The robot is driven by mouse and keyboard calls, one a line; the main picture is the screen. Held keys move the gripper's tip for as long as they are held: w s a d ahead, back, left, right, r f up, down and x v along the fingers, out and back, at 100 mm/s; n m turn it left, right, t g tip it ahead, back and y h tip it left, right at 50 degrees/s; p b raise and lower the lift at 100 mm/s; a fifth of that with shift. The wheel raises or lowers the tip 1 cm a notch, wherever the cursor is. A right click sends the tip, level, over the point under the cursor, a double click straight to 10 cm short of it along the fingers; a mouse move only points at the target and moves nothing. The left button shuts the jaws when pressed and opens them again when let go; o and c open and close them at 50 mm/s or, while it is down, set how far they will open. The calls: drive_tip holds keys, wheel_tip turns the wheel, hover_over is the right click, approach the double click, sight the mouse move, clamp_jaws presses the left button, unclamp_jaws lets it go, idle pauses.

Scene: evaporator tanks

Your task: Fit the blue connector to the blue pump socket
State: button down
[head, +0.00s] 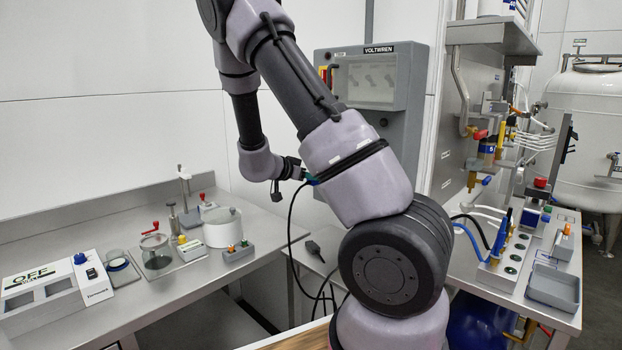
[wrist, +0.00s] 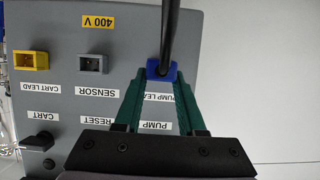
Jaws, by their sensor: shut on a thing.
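In the wrist view, my gripper (wrist: 162,82) has its green fingers closed around a blue piece (wrist: 162,70) with a thick black cable (wrist: 171,30) running up from it. This blue piece lies in line with the PUMP LEAD label (wrist: 160,97) on a grey panel (wrist: 60,110). I cannot tell connector from socket in it, nor whether the connector is seated or only in front of the panel. In the head view, my gripper (head: 307,178) shows as a bit of green beside my arm, which hides its tip. A black cable (head: 290,225) hangs below it.
The panel also has a yellow CART LEAD socket (wrist: 30,62) and a grey SENSOR socket (wrist: 92,64), left of my fingers. In the head view, a grey VOLTWREN cabinet (head: 410,90) stands behind my arm. Benches with equipment flank it left (head: 150,320) and right (head: 460,268).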

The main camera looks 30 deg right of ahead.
drive_tip(key=shift+w+d, duration=0.15)
drive_tip(key=shift+d, duration=0.35)
drive_tip(key=shift+c, duration=2.1)
unclamp_jaws()
drive_tip(key=shift+d, duration=0.1)
drive_tip(key=s+a, duration=0.2)
drive_tip(key=a, duration=0.3)
drive_tip(key=shift+a, duration=0.4)
